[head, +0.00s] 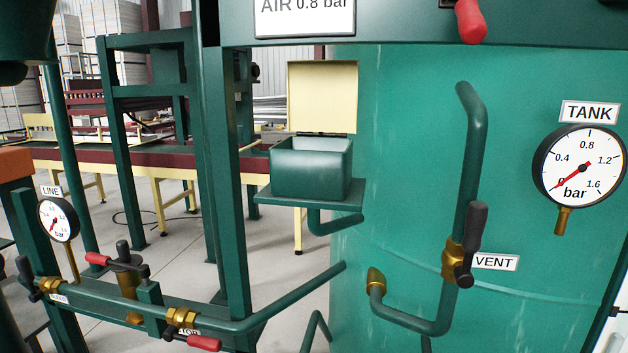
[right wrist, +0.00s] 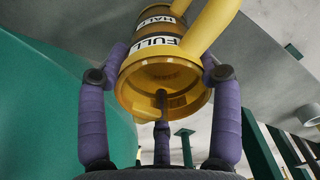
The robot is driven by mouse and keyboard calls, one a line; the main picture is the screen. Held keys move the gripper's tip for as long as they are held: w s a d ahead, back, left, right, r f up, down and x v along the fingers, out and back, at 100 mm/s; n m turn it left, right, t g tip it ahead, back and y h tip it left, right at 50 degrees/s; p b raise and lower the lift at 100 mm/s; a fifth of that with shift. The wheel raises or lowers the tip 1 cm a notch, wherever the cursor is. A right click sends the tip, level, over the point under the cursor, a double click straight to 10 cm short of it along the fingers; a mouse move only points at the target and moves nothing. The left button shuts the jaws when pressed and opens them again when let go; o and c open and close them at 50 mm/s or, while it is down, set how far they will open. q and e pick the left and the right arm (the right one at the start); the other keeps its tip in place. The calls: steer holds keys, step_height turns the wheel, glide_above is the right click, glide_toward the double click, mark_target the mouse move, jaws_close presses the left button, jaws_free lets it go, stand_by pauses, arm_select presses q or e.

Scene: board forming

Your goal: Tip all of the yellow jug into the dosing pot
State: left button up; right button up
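The yellow jug (right wrist: 165,75) shows only in the right wrist view, with labels reading HALF and FULL and a handle at its right. The dosing pot (head: 311,168) is a green square box on a small shelf in the middle of the head view. Its cream lid (head: 322,97) stands open at the back. Neither gripper shows in the head view.
The big green tank (head: 400,230) stands right of the pot, with a vent pipe (head: 475,150), a black-handled valve (head: 465,255) and a gauge (head: 580,165). A green post (head: 222,150) stands just left of the pot. Pipework with red-handled valves (head: 180,318) runs low at the left.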

steer(key=shift+s, duration=0.1)
steer(key=c, duration=0.6)
steer(key=shift+r, duration=0.1)
steer(key=shift+r+p, duration=1.95)
steer(key=shift+r, duration=0.45)
